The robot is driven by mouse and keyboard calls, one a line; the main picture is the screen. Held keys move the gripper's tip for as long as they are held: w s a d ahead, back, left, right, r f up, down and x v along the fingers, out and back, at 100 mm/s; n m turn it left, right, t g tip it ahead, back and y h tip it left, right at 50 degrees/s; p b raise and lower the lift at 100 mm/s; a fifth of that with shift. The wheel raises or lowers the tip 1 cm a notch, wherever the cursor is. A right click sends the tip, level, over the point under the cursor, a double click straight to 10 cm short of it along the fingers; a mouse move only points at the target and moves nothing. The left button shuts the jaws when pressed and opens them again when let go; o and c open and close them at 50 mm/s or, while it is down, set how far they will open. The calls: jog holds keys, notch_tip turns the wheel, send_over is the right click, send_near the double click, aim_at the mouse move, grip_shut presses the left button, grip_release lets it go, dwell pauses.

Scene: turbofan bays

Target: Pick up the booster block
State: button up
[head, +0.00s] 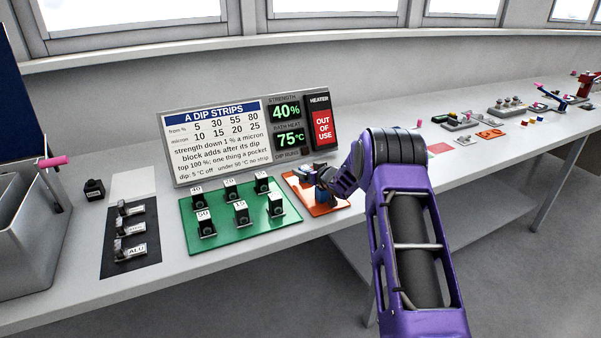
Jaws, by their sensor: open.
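My purple arm reaches in from the lower right, and my gripper (326,184) is at the orange tray (326,208), right of the green board. The gripper is open, but its fingertips are small and partly hidden by the wrist. A small blue piece (322,196) shows just under or between the fingers; I cannot tell if they touch it. Small light and brown pieces (304,172) lie at the tray's back left. Several black blocks with white number labels, such as one marked 50 (206,224), stand on the green board (180,237). No label reading booster is legible.
A sign panel (216,142) stands behind the boards, showing 40%, 75°C and a heater marked out of use. At left are a black mat (109,267) with labelled blocks and a grey metal bath (40,240). Parts (506,107) lie farther right. The bench front is mostly clear.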

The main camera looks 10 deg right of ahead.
jog(key=shift+w, duration=0.1)
grip_shut()
dwell(0.4)
